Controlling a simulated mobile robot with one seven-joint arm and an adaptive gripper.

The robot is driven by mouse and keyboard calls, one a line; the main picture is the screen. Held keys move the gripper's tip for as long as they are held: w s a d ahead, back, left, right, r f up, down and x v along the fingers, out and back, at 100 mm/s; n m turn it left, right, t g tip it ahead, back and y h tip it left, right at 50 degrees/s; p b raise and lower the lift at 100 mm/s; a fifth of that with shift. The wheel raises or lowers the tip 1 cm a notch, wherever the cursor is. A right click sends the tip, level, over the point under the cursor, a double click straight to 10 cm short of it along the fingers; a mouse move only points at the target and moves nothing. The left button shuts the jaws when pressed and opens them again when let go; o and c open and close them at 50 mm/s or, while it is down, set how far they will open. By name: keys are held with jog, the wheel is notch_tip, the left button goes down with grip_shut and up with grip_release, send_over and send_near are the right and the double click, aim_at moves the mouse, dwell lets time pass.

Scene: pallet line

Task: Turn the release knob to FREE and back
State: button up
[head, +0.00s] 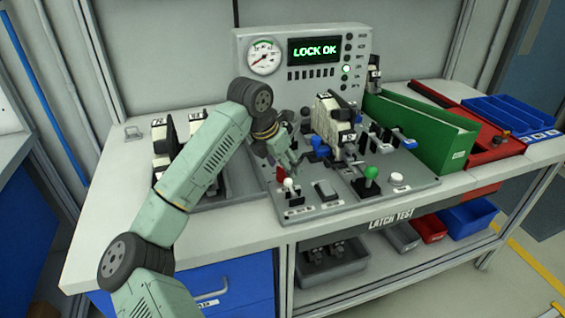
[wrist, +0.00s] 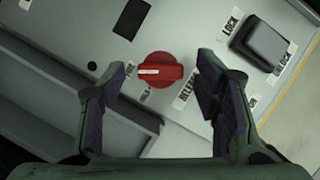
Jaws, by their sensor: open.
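The red release knob (wrist: 160,71) sits on the grey panel in the wrist view, with a white pointer line toward the picture's left. In the head view the knob (head: 281,174) shows as a small red patch beside my gripper (head: 291,163), which points down over the panel's left part. The display (head: 315,50) reads LOCK OK.
A black rocker switch (wrist: 261,43) marked LOCK and UNLOCK stands right of the knob in the wrist view. A white-tipped lever (head: 288,185), a green-topped lever (head: 371,174) and a latch unit (head: 336,117) stand on the panel. A green bin (head: 425,125) is at right.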

jog(key=shift+w+d+f, duration=0.1)
jog(key=shift+f, duration=0.2)
jog(key=shift+c, duration=0.4)
jog(key=c, duration=1.1)
